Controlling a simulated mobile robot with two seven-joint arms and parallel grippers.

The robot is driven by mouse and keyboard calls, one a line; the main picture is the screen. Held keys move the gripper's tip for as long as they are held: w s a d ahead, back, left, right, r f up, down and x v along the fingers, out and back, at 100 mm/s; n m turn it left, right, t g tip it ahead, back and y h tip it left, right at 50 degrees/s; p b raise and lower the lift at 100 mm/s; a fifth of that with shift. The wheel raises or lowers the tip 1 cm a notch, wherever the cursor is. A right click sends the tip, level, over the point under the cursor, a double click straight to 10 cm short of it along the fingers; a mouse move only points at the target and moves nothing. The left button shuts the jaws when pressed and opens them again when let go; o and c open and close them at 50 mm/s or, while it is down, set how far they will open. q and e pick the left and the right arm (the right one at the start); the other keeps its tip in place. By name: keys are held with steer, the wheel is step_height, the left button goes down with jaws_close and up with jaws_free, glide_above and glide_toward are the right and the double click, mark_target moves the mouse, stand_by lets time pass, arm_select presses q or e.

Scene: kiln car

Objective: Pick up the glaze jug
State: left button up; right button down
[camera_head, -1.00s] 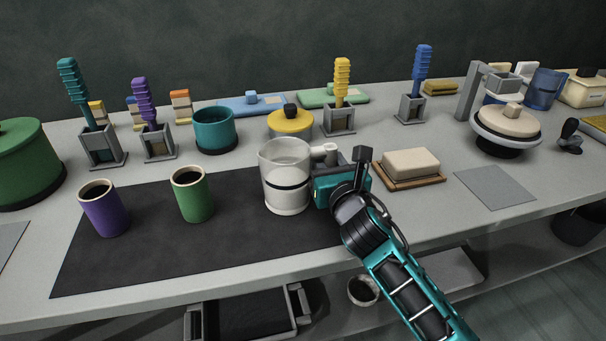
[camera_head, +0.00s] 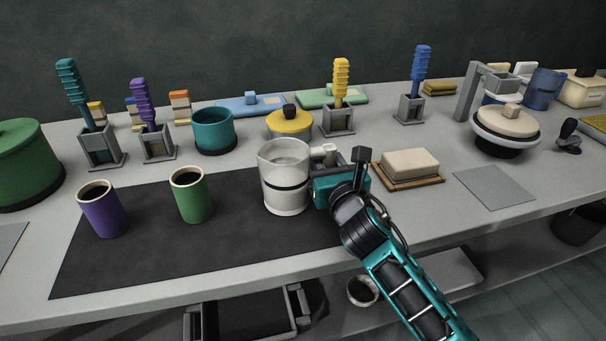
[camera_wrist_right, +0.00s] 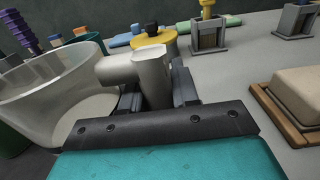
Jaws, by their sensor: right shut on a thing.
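The glaze jug (camera_head: 284,168) is a clear, whitish vessel with a dark band. It stands upright on the right part of the dark mat, with its handle pointing right. My right gripper (camera_head: 321,176) is at the jug's right side, shut on the handle. In the right wrist view the pale handle (camera_wrist_right: 152,75) sits between the fingers (camera_wrist_right: 155,92), and the jug's open rim (camera_wrist_right: 45,75) is at the left. The jug's base appears to rest on the mat. My left gripper is not in view.
A purple cup (camera_head: 103,210) and a green cup (camera_head: 191,196) stand on the dark mat (camera_head: 150,262) left of the jug. A pale block on a wooden tray (camera_head: 409,181) is close to the right of my gripper. A yellow lidded pot (camera_head: 290,124) stands behind the jug.

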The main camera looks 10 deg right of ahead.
arm_select(q)
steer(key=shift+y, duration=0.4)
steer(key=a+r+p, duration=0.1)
steer(key=p, duration=0.1)
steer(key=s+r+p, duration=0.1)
steer(key=p, duration=0.2)
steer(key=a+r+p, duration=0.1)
steer(key=p, duration=0.1)
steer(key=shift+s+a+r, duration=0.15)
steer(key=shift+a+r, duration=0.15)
arm_select(e)
step_height(320, 180, up, 20)
steer(key=shift+r, duration=0.1)
steer(key=c, duration=1.5)
jaws_free()
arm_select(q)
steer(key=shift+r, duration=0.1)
arm_select(e)
jaws_close()
